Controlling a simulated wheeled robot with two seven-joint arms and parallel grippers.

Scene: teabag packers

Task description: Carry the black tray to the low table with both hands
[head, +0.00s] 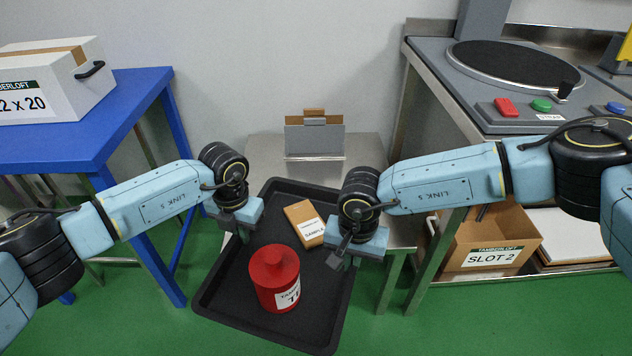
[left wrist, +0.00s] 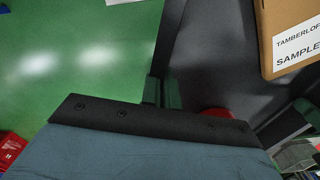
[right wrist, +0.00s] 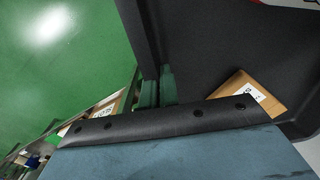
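The black tray (head: 226,298) is held out in front of me, its far end overlapping the low table (head: 370,150) in the head view. I cannot tell whether it touches the table. It carries a red canister (head: 274,280) standing upright and a brown sample box (head: 304,222) lying flat. My left gripper (head: 243,234) is shut on the tray's left wall; its fingers (left wrist: 163,92) straddle the wall in the left wrist view. My right gripper (head: 341,262) is shut on the right wall; its fingers (right wrist: 158,88) straddle that wall in the right wrist view.
A grey holder with a brown piece (head: 314,138) stands at the back of the low table. A blue table (head: 130,95) with a white box (head: 55,80) is on the left. A machine bench (head: 450,105) is on the right, with a cardboard slot box (head: 490,240) below.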

